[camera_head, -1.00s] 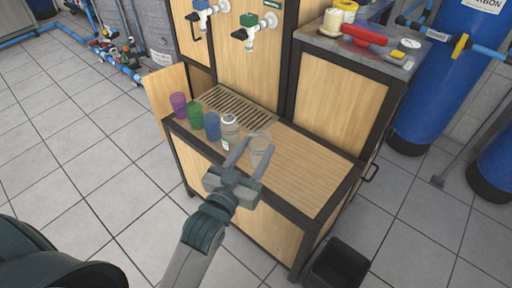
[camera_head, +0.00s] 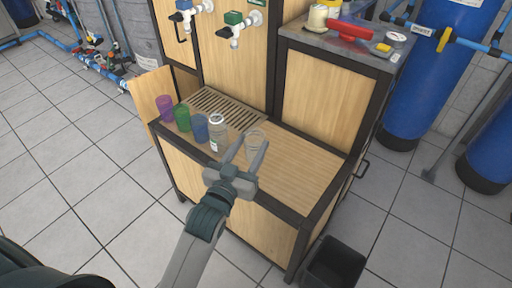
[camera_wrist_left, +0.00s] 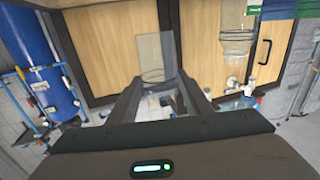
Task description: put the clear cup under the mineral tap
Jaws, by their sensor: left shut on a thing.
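The clear cup (camera_head: 257,139) is between the fingers of my left gripper (camera_head: 249,149), which is shut on it. In the head view it shows over the front part of the wooden counter, right of the clear bottle; I cannot tell how high it is. The left wrist view shows the cup (camera_wrist_left: 154,58) just beyond the fingertips (camera_wrist_left: 160,85). Two taps are on the panel behind: one with a blue handle (camera_head: 184,5) and one with a green handle (camera_head: 233,18). Their labels are too small to read. My right gripper is not in view.
Purple (camera_head: 165,108), green (camera_head: 182,117) and blue (camera_head: 200,128) cups and a clear capped bottle (camera_head: 217,132) stand in a row left of my gripper. A slatted drain grate (camera_head: 225,107) lies below the taps. The counter's right part (camera_head: 300,160) is bare.

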